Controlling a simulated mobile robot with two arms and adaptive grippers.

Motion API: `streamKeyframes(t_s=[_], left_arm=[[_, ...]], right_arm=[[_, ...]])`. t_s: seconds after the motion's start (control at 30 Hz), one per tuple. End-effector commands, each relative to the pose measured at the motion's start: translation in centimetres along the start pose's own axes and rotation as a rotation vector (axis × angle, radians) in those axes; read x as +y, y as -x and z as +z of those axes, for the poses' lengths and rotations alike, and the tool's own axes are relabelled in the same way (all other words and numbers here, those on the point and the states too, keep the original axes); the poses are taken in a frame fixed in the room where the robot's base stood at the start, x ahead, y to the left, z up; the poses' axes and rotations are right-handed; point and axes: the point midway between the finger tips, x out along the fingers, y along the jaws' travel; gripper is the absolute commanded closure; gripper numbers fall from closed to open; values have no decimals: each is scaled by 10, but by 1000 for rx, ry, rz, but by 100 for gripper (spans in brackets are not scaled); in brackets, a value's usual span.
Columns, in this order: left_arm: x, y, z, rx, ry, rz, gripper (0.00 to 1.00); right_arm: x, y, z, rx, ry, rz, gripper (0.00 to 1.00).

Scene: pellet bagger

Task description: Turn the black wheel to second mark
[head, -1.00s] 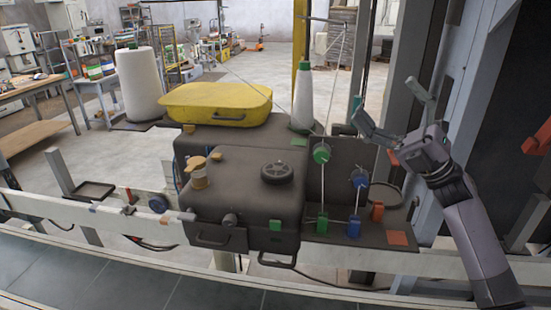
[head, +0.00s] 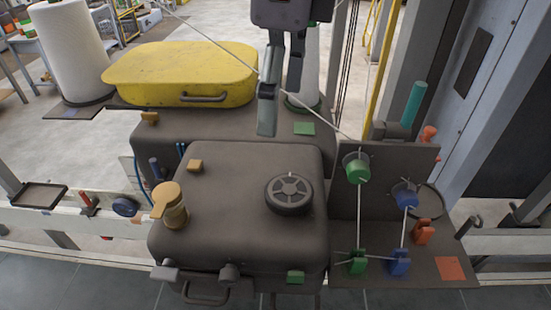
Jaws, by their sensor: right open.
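The black wheel (head: 289,194) is a small spoked handwheel lying flat on top of the dark grey machine housing (head: 232,222), near its right side. I cannot make out any marks around it. My right gripper (head: 272,112) comes down from the top of the head view, above and behind the wheel and apart from it. Its fingers are open and empty, in front of the white cone's base. My left gripper is not in view.
A yellow case (head: 180,75) sits behind the housing. An orange-tan knob (head: 168,203) stands on the housing's left. Green (head: 356,167) and blue (head: 405,194) pulleys with thread stand at the right. The housing top around the wheel is clear.

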Motion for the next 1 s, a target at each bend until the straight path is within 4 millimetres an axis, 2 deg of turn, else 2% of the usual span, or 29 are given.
streamKeyframes(t_s=[0.13,0.27,0.53,0.8,1.0], left_arm=[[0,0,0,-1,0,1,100],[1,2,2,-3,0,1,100],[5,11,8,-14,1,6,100],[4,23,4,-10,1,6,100],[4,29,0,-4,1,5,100]], right_arm=[[-7,9,-18,63,-38,-62,14],[-8,0,-21,73,-43,-68,14],[-11,-52,-24,73,-41,-65,14],[-14,-110,-28,72,-41,-64,14],[-17,-144,-30,70,-41,-65,14]])
